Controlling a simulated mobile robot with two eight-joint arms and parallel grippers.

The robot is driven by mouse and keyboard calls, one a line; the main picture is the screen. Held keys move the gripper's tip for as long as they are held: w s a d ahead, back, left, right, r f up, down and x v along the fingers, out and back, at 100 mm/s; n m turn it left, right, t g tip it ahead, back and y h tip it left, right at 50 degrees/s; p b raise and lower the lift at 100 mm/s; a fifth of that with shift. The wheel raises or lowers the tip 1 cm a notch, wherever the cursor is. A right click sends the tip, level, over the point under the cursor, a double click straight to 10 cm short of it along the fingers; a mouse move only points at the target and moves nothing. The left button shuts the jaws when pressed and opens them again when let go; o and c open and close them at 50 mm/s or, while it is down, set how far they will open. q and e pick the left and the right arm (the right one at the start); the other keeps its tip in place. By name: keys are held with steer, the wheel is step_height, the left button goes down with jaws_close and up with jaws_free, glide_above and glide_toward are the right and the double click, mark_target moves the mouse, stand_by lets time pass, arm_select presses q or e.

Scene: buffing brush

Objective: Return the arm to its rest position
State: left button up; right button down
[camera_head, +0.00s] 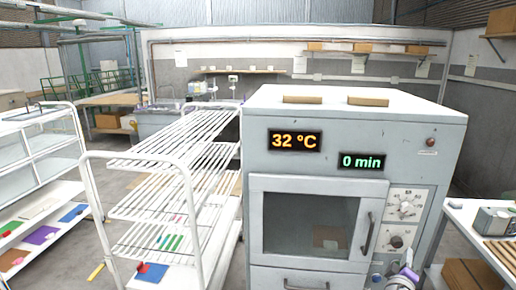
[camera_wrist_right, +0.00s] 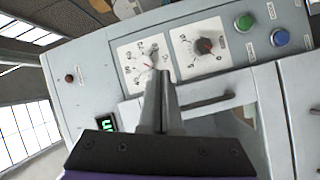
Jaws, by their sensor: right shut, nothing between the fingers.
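My right gripper (camera_head: 407,274) shows at the bottom right of the head view, in front of the grey oven-like cabinet (camera_head: 262,185) and just below its dials. In the right wrist view my right gripper (camera_wrist_right: 161,76) is shut and empty. Its fingertips overlap the dial panel in the picture; whether they touch it I cannot tell. The cabinet's door with a dark window (camera_head: 312,226) is closed. My left gripper is not in view.
The cabinet displays read 32 °C (camera_head: 295,141) and 0 min (camera_head: 362,161). A white wire rack cart (camera_head: 150,205) stands left of the cabinet. A white table (camera_head: 467,222) with a small device is at the right. Open floor (camera_head: 122,185) lies between the left shelf and the cart.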

steer(key=s+a+f+m+g+y, duration=0.1)
steer(key=s+a+f+g+y, duration=0.1)
steer(key=s+a, duration=0.5)
steer(key=s+a+f+m+g+y, duration=0.2)
steer(key=s+a+f+y, duration=0.3)
steer(key=a, duration=0.8)
steer(key=s+a+f+m+g+y, duration=0.2)
steer(key=s+a+f+y, duration=0.2)
steer(key=s+a, duration=0.5)
steer(key=shift+s+a+g+y, duration=0.3)
steer(key=shift+s+a+y, duration=0.1)
steer(key=shift+s, duration=0.05)
steer(key=shift+f, duration=0.1)
